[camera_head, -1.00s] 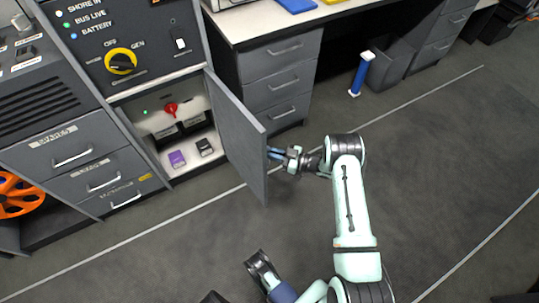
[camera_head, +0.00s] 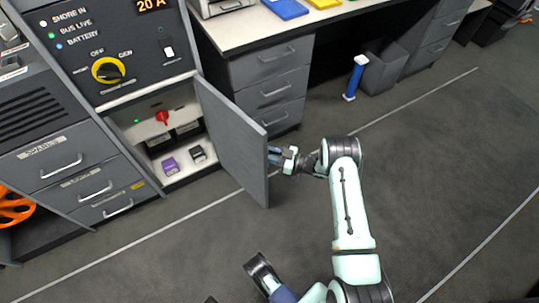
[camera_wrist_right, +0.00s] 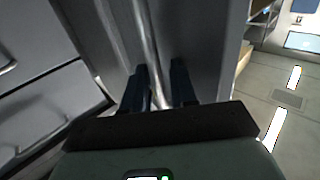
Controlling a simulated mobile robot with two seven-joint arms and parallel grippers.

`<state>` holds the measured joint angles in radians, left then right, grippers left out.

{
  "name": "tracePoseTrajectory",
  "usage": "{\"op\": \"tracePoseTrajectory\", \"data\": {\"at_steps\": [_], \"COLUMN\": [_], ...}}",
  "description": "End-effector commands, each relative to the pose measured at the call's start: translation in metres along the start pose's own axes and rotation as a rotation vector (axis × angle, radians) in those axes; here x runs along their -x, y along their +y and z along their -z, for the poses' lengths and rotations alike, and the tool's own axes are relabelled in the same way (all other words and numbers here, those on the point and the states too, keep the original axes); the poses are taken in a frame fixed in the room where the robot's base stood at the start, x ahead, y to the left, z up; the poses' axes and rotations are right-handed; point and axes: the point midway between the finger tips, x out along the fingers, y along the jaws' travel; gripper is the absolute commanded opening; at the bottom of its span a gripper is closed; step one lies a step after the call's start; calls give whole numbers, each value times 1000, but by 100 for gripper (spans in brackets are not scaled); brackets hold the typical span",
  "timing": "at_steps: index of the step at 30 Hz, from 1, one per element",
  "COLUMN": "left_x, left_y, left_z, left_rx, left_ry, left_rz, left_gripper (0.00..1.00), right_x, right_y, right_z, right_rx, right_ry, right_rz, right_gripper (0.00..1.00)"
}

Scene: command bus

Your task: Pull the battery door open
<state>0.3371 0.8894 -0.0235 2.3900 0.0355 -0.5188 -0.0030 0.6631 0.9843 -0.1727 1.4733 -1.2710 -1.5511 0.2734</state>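The grey battery door (camera_head: 232,140) stands wide open, swung out from the lower cabinet on its left-hand side. Inside the cabinet are a red knob (camera_head: 162,118), a purple block (camera_head: 169,165) and a black block (camera_head: 198,153). My right gripper (camera_head: 275,155) is at the door's outer face near its free edge. The exact finger contact is hard to see. My left gripper is not in view.
A control panel with a yellow switch (camera_head: 108,70) is above the cabinet. Grey drawers (camera_head: 65,160) are to the left, and a desk drawer unit (camera_head: 275,90) stands behind the door. A blue-and-white post (camera_head: 355,78) is farther right. The floor right of the door is clear.

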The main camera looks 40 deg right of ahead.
Motion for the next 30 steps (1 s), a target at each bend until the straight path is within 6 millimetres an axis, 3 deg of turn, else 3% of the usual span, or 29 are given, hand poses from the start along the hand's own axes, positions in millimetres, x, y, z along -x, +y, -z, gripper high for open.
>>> {"op": "tracePoseTrajectory", "data": {"at_steps": [12,16,30], "left_x": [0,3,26], "left_y": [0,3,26], "left_z": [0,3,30], "left_rx": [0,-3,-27], "left_ry": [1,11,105], "left_rz": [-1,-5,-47], "left_gripper": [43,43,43], "right_x": [5,15,111], "right_y": [-1,-1,0], "right_z": [-3,-3,-1], "right_rx": [-3,-3,-2], "right_ry": [-7,-9,-7], "right_rz": [2,1,0], "right_gripper": [37,37,37]}}
